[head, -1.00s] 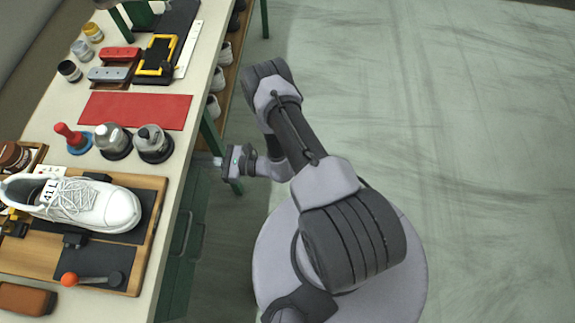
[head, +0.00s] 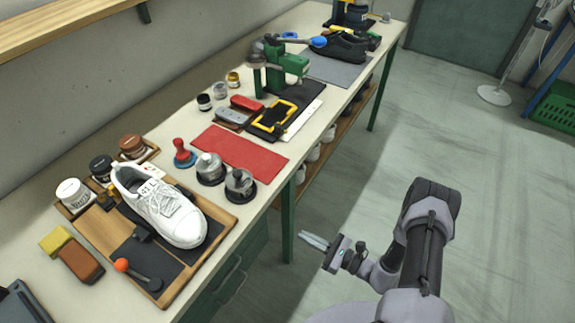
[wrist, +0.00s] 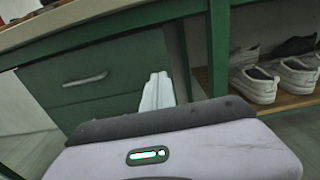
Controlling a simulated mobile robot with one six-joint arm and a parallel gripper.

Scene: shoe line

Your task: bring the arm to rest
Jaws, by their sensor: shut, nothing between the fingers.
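My gripper (head: 316,241) is shut and empty. In the head view it hangs in the open beside the workbench's front edge, pointing left toward the bench and apart from it. In the wrist view its closed fingers (wrist: 157,92) show ahead of a green drawer front (wrist: 82,82) under the bench top. My arm (head: 425,240) is folded at the lower right of the head view, over the floor. Its lower part is cut off by the picture edge.
The workbench (head: 300,133) holds a white shoe (head: 165,208) on a wooden board, a red mat (head: 240,148), metal-topped jars and a green press (head: 280,62). Shoes (wrist: 255,85) stand on a shelf below. The floor (head: 480,150) to the right is clear; a green crate (head: 555,108) stands far right.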

